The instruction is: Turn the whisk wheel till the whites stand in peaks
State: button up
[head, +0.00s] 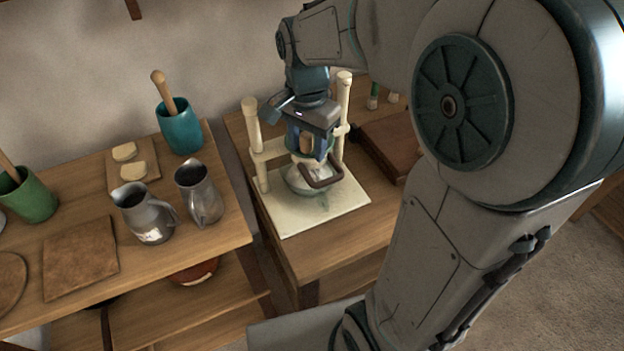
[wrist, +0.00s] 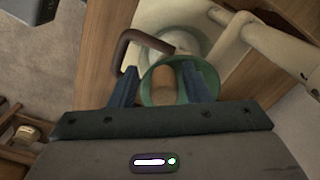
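The whisk stand has two cream posts and a pale base board (head: 345,200) on the right-hand table. A pale bowl (head: 298,186) sits on the board, with whitish contents partly hidden; it also shows in the wrist view (wrist: 198,42). A green whisk wheel (wrist: 150,88) lies under my gripper, with a wooden knob (wrist: 163,82) inside its ring. My gripper (head: 307,140) points down over it. In the wrist view its fingers (wrist: 168,78) are apart on either side of the knob, with gaps visible. Whether the whites stand in peaks cannot be seen.
A brown loop handle (head: 322,179) juts out by the bowl. A brown box or board (head: 390,147) lies right of the stand. On the left table are two metal jugs (head: 148,214), a teal crock (head: 180,128) and a brown board (head: 80,258).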

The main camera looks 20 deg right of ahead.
jog(key=shift+f, duration=0.1)
jog(key=shift+w+r+p, duration=0.1)
jog(key=shift+r+p, duration=0.35)
jog(key=shift+r, duration=0.05)
notch_tip(320, 180, up, 7)
jog(key=p, duration=0.5)
jog(key=shift+r+p, duration=0.15)
jog(key=shift+p, duration=0.2)
jog(key=s+d+n+t, duration=0.3)
jog(key=s+n, duration=0.6)
jog(key=s, duration=0.3)
jog(key=shift+f+n+t, duration=0.3)
jog(key=shift+n, duration=0.1)
